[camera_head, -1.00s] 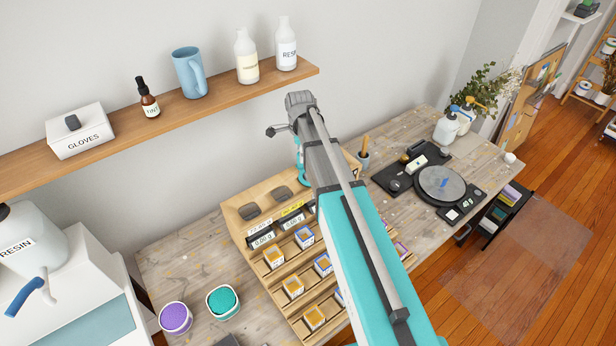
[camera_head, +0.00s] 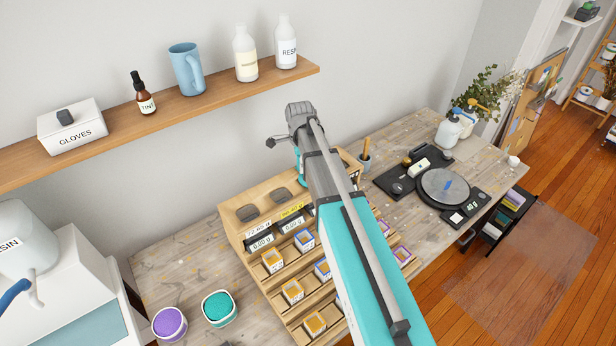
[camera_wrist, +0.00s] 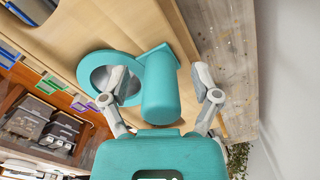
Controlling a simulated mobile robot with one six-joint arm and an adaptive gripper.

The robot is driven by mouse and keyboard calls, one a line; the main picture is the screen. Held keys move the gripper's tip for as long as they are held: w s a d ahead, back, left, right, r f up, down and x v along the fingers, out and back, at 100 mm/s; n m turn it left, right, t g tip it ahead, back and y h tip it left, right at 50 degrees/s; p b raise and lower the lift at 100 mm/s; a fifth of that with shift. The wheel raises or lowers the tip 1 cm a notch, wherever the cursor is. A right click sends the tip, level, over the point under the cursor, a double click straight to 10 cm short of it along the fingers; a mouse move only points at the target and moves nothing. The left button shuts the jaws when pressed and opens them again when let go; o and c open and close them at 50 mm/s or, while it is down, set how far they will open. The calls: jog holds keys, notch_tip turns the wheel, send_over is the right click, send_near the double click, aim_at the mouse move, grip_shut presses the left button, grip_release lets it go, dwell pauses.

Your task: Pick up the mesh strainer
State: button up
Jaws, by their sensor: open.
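The mesh strainer (camera_wrist: 159,88) is teal, with a round rim, a grey bowl and a thick handle. In the wrist view it is against a pale wooden board, with the bowl to the left of the handle. My gripper (camera_wrist: 163,94) is open, with one finger on each side of the handle. The left finger overlaps the strainer's rim in the picture. I cannot tell whether either finger touches the strainer.
A wooden rack (camera_head: 240,237) with several small boxes stands on the workbench (camera_head: 165,265), beneath my arm. Purple (camera_head: 170,323) and teal (camera_head: 219,307) tubs are at its left. A black tray and turntable (camera_head: 445,186) lie to the right. A wall shelf (camera_head: 214,98) holds bottles and a mug.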

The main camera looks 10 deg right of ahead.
grip_shut()
dwell(0.4)
jog(key=shift+r, duration=0.2)
notch_tip(320, 180, up, 2)
jog(key=p, duration=0.2)
jog(key=shift+r+p, duration=0.1)
jog(key=shift+p, duration=0.2)
jog(key=s+r+p, duration=1)
jog(key=s, duration=0.4)
jog(key=shift+r, duration=0.25)
jog(key=shift+a, duration=0.1)
